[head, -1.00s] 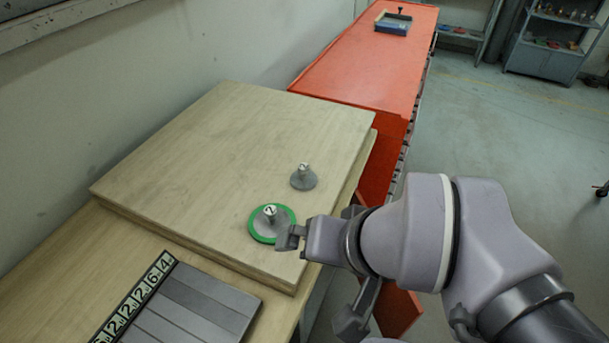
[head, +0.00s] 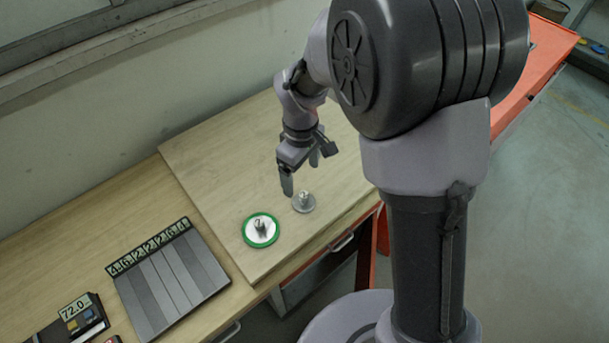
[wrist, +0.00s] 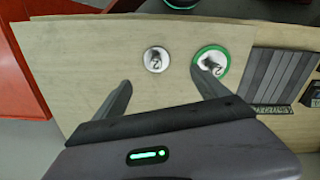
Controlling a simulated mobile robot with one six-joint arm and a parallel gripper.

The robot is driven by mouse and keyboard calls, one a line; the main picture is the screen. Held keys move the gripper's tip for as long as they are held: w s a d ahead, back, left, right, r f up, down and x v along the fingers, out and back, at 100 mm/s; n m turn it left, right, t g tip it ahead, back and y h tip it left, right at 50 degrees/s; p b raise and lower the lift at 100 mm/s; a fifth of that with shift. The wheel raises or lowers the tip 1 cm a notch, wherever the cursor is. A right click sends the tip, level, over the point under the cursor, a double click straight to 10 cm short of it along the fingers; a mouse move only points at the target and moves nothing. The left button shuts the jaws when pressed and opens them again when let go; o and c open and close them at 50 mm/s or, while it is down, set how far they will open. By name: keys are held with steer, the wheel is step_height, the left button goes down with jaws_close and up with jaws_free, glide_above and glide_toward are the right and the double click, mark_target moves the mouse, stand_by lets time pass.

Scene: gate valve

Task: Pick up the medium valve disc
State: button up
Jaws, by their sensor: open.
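Two valve discs with upright stems sit on the raised wooden board (head: 225,155). The larger, green-rimmed disc (head: 249,240) is nearer the front edge and also shows right of centre in the wrist view (wrist: 223,54). The smaller plain grey disc (head: 306,209) is to its upper right; it also shows in the wrist view (wrist: 155,60), with a number on its stem. I cannot tell for certain which disc is the medium one. My gripper (head: 300,178) is open and empty, pointing down just behind the smaller disc.
A grey slatted panel with number tags (head: 172,285) lies on the workbench to the left. A dark device marked 72.0 (head: 80,318) lies near the bottom left corner. The wall runs behind the bench. The back of the board is clear.

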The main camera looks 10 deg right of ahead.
mark_target(304, 194)
step_height(304, 194, down, 7)
steer(key=shift+w+f+b, duration=0.1)
steer(key=shift+f+b, duration=0.1)
steer(key=shift+b, duration=0.2)
steer(key=f, duration=0.5)
steer(key=shift+w+d, duration=0.3)
steer(key=shift+w, duration=0.05)
steer(key=shift+s, duration=0.1)
steer(key=shift+c, duration=1.3)
steer(key=c, duration=1.2)
